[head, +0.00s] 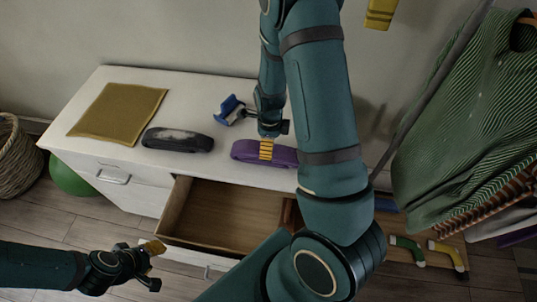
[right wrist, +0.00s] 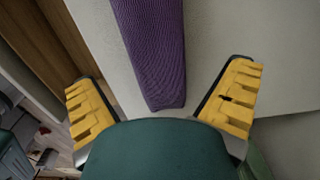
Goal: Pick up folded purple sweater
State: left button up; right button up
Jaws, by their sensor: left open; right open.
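The folded purple sweater (head: 283,155) is a narrow strip on the white dresser top, with its right end hidden behind my arm. My right gripper (head: 267,148) is over it, and one yellow finger covers part of it. In the right wrist view, the ribbed purple sweater (right wrist: 155,50) extends between the two spread yellow fingers of my right gripper (right wrist: 163,90). There are visible gaps on both sides, so the gripper is open and empty. My left gripper (head: 154,266) is open and empty, low at the lower left, away from the sweater.
On the dresser top (head: 185,90) lie a mustard cloth (head: 118,112), a dark folded garment with pale specks (head: 177,140) and a blue object (head: 230,109). An open drawer (head: 220,215) juts out below. Striped green clothing (head: 465,140) hangs right. A basket (head: 18,155) stands left.

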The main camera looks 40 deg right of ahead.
jog(key=shift+a+f+b, duration=0.15)
jog(key=shift+f+b, duration=0.1)
jog(key=shift+f, duration=1.1)
jog(key=shift+a+f+b, duration=0.1)
jog(key=shift+f+b, duration=0.1)
jog(key=shift+f, duration=1.15)
jog(key=c, duration=1.2)
